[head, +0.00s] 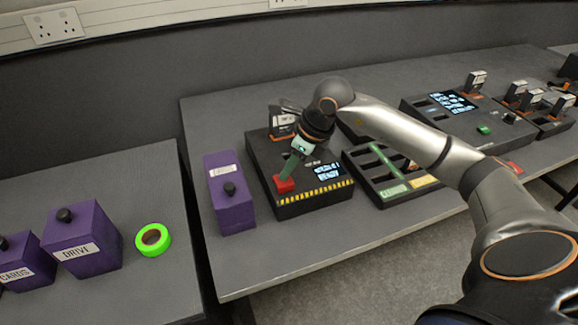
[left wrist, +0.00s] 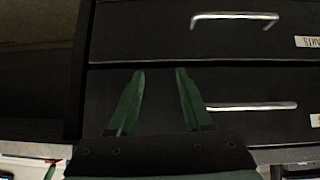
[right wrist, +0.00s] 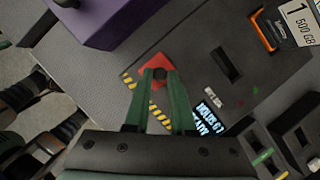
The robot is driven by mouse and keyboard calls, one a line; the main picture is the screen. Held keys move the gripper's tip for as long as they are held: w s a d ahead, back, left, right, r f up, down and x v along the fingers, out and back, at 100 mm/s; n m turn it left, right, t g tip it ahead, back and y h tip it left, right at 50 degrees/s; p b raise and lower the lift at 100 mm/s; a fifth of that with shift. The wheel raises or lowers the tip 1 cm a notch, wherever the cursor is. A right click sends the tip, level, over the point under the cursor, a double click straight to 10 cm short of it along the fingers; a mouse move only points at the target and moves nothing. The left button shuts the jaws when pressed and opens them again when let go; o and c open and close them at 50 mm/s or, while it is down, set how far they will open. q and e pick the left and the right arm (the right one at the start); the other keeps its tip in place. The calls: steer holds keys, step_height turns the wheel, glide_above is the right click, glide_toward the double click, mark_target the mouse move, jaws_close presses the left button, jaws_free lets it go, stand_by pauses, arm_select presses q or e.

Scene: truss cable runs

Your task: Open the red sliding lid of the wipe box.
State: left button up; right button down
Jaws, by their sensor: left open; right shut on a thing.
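The wipe box (head: 312,211) is a black box with a yellow-and-black striped front edge and a lit display on top. Its red lid (head: 284,187) is at the front left of the top; in the right wrist view the red lid (right wrist: 153,68) shows around my fingertips. My right gripper (head: 289,172) points down there, its green fingers shut on the lid's small dark knob (right wrist: 159,83), which they partly hide. My left gripper (left wrist: 159,72) is open and empty, in front of dark drawers, and is out of the head view.
A purple box (head: 231,197) with a black knob stands just left of the wipe box. A tray with compartments (head: 393,190) is to its right. A drive cartridge (head: 283,122) stands at its back. Drawer handles (left wrist: 250,107) are near my left gripper.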

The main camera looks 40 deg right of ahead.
mark_target(305, 182)
steer(key=shift+d+f, duration=0.1)
steer(key=shift+d, duration=0.3)
steer(key=shift+s+d+b, duration=0.2)
steer(key=shift+d+b, duration=0.15)
steer(key=shift+d, duration=0.3)
steer(key=shift+s+d+b, duration=0.2)
steer(key=shift+d+b, duration=0.15)
steer(key=shift+d, duration=0.25)
steer(key=shift+s+d, duration=0.1)
steer(key=shift+d, duration=0.3)
steer(key=c, duration=0.8)
jaws_free()
arm_select(q)
steer(key=shift+w+d+f, duration=0.2)
steer(key=shift+d+f, duration=0.15)
arm_select(e)
steer(key=shift+o, duration=0.2)
